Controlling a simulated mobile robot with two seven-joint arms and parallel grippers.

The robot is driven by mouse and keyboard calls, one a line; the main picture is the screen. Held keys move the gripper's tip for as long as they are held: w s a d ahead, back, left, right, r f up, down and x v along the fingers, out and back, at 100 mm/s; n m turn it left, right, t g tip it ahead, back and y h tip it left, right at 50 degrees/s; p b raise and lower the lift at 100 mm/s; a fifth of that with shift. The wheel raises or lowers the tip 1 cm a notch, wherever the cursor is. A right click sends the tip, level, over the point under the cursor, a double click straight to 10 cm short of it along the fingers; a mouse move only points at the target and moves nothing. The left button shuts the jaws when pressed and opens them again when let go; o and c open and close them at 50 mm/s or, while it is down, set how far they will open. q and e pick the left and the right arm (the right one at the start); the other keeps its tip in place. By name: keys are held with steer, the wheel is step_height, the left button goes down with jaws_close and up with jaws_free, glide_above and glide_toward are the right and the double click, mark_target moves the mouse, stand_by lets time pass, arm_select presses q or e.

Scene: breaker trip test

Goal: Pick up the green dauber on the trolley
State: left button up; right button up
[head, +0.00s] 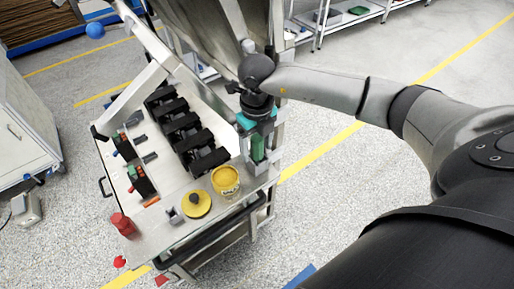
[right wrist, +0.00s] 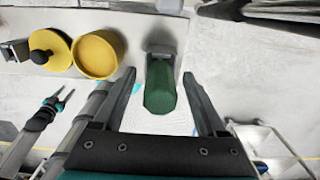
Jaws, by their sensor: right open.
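The green dauber (head: 258,147) stands at the trolley's right corner, at a grey holder. In the right wrist view the dauber (right wrist: 160,87) is a green cylinder between my two fingers, with a gap on each side. My right gripper (head: 257,119) is open around its upper end; in the right wrist view its fingers (right wrist: 165,100) are spread and hold nothing. The trolley (head: 168,213) has a pale top.
A yellow jar (head: 226,183) and a yellow lid (head: 196,205) with a black knob are beside the dauber. Several black blocks (head: 182,131) fill the trolley's middle. A red container (head: 123,224) stands at its left corner. A tall grey panel (head: 205,30) rises behind.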

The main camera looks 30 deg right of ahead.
steer(key=shift+c, duration=0.2)
jaws_close()
stand_by(0.3)
steer(key=shift+r, duration=0.15)
